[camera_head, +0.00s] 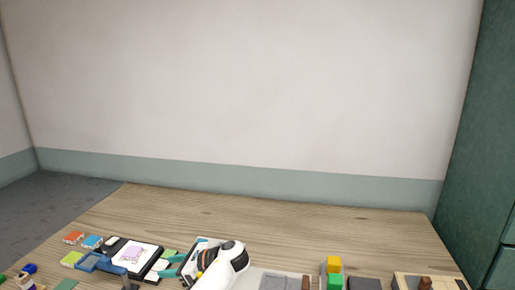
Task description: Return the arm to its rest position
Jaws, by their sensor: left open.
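My left arm's white and black end (222,264) rises from the bottom edge, just left of the middle, over the wooden table (270,220). My left gripper is open. The rest of this arm is below the picture. My right gripper and right arm are not in view.
Left of my arm lie a white card with a pink drawing (132,252), a blue frame (98,262) and small coloured blocks. To the right are a grey tray (275,282), yellow and green blocks (334,265) and a wooden box (440,281). The table's far part is bare.

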